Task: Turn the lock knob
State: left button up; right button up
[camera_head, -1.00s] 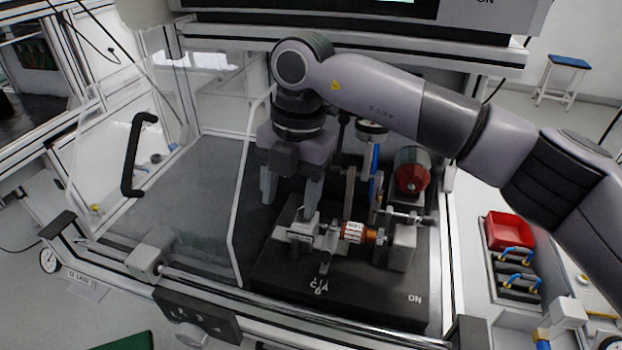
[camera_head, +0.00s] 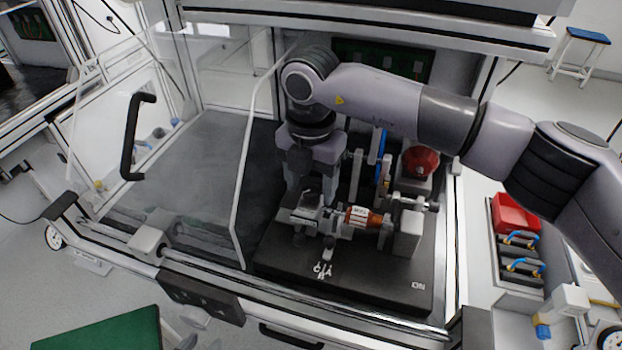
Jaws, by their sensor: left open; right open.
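My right arm reaches in from the right, and its gripper (camera_head: 311,198) points down over the left end of the test fixture. Its two fingers are apart, around or just behind the grey clamp part (camera_head: 306,214); I cannot tell whether they touch it. An orange, white-labelled stator (camera_head: 364,217) lies across the fixture, right of the gripper. My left gripper is out of view.
A clear door with a black handle (camera_head: 133,138) is on the left. The dark floor left of the fixture is clear.

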jog(key=c, duration=1)
jog(key=shift+c, duration=0.2)
